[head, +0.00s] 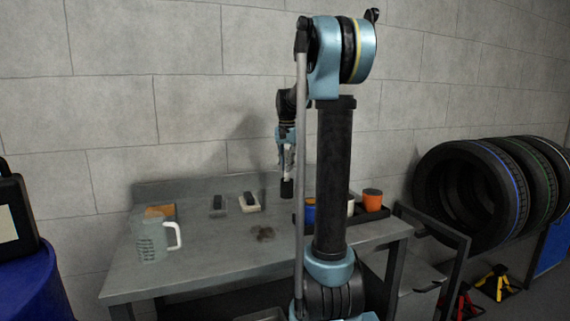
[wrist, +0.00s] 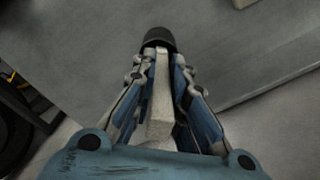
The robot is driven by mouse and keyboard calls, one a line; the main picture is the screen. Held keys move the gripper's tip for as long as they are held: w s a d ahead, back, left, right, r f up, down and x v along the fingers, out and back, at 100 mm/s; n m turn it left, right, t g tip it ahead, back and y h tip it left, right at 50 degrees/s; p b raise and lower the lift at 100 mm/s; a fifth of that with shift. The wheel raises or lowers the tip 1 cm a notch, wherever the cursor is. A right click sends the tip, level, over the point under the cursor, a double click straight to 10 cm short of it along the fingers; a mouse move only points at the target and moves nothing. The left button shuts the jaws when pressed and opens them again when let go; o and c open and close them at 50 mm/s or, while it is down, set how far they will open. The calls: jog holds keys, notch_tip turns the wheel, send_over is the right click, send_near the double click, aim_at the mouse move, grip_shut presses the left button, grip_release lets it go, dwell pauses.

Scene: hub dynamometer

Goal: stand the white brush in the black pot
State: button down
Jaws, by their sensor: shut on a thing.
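My gripper (head: 287,160) is raised above the back right of the grey workbench (head: 205,265). It is shut on a pale, long-handled thing with a black end, which I take to be the white brush (wrist: 160,110). In the wrist view its pale handle runs between the fingers of my gripper (wrist: 163,68), with the black end beyond the fingertips. In the head view the black end (head: 287,189) hangs down below the gripper, apart from the bench top. I cannot make out a black pot; my arm hides part of the tray area.
A black tray (head: 374,215) at the bench's right holds an orange cup (head: 372,199), a white one and a blue one. A grey jug (head: 151,241) stands at the left. Two small dark-topped items (head: 249,203) lie at the back. Tyres (head: 480,190) are racked at right.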

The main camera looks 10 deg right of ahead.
jog(key=c, duration=1.5)
grip_release()
notch_tip(320, 180, up, 12)
jog(key=shift+a, duration=0.1)
